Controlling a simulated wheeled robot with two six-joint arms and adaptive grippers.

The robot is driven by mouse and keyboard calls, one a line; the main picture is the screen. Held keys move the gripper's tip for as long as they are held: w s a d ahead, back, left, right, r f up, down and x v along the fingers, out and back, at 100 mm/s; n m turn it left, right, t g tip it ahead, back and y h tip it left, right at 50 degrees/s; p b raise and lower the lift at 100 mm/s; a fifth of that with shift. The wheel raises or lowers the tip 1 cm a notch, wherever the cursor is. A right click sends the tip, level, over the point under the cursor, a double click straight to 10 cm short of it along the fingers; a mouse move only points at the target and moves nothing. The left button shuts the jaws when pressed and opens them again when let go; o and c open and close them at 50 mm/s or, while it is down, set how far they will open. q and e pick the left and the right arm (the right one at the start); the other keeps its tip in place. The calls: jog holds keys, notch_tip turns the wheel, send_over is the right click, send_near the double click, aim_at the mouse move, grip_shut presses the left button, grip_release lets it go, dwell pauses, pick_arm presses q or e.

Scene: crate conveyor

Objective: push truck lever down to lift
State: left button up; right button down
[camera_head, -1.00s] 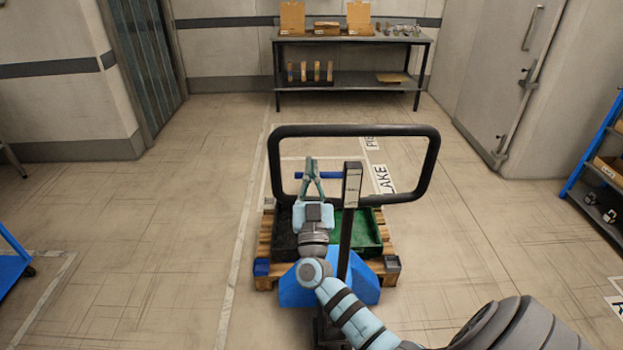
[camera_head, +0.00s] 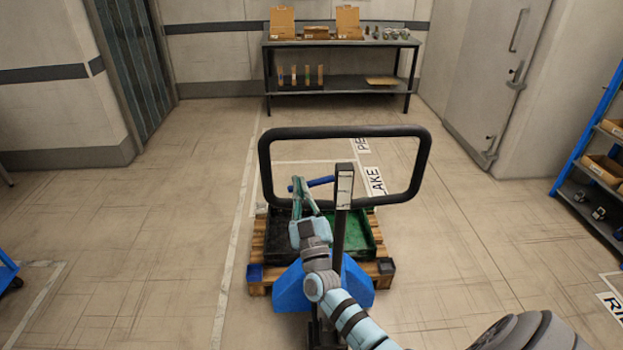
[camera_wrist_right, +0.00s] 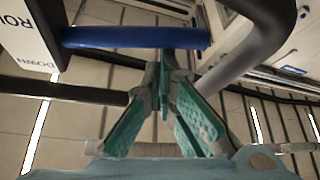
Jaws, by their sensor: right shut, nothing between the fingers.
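The pallet truck's black loop handle (camera_head: 345,131) stands upright in front of me on a dark post (camera_head: 341,230). The blue lever (camera_head: 321,182) sticks out to the left of the post inside the loop, its left end slightly low. My right gripper (camera_head: 298,182) is shut and empty, its fingertips at the lever's left end. In the right wrist view the blue lever (camera_wrist_right: 120,37) runs across just beyond the fingertips (camera_wrist_right: 168,56). They look close to or touching its end; I cannot tell which. My left gripper is out of view.
Beyond the post, a wooden pallet (camera_head: 258,238) bears a black crate (camera_head: 278,240) and a green crate (camera_head: 374,232). The blue truck body (camera_head: 290,292) is below the handle. A table (camera_head: 340,43) stands at the back wall, a blue shelf (camera_head: 590,115) at right.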

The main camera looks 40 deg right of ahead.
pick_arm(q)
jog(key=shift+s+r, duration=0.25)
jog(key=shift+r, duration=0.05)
pick_arm(e)
jog(key=shift+s+f+n+y, duration=0.1)
jog(key=shift+f+n+y, duration=0.2)
jog(key=shift+n+y, duration=0.3)
